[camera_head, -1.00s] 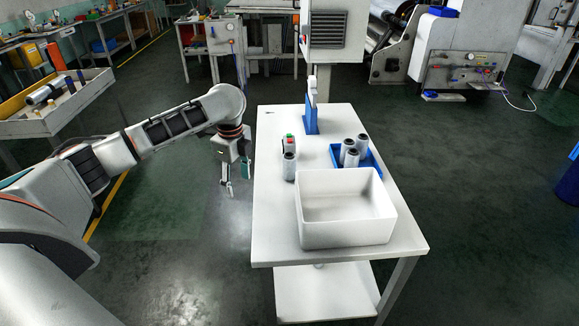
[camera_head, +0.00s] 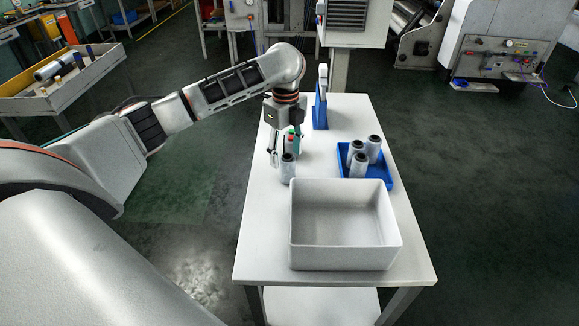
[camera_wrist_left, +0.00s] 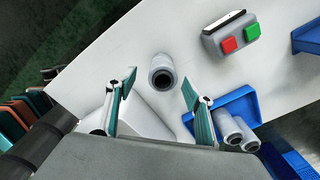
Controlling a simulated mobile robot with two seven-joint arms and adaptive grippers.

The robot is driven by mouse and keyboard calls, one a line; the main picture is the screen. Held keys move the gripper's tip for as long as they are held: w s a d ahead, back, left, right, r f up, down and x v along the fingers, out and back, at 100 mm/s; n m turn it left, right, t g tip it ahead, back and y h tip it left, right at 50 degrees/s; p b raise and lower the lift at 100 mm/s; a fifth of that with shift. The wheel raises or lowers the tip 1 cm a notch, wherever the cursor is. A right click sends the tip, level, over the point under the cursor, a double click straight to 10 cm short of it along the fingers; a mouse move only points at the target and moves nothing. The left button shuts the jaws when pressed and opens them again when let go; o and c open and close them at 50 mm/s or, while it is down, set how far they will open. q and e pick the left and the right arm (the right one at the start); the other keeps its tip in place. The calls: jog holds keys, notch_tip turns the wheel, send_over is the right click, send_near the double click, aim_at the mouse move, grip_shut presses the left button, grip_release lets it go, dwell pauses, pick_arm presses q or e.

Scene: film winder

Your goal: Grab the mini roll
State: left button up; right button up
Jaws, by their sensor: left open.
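A small light-grey mini roll with a dark core (camera_head: 288,168) stands upright alone on the white table, just behind the white bin. My left gripper (camera_head: 281,160) points down over the table's left side, close behind the lone roll. In the left wrist view the lone roll (camera_wrist_left: 162,72) shows beyond and between the open fingers of the left gripper (camera_wrist_left: 157,88). Nothing is between the fingertips. My right gripper is not in view.
A white bin (camera_head: 345,263) stands empty at the table's front. A control box with red and green buttons (camera_wrist_left: 238,38) sits near the lone roll. A blue stand (camera_head: 320,108) rises at the table's back. The table's left front is clear.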

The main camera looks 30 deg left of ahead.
aim_at(287, 166)
pick_arm(q)
jog(key=f, duration=0.5)
jog(key=shift+w+f, duration=0.2)
jog(key=shift+f, duration=0.15)
jog(key=c, duration=1.2)
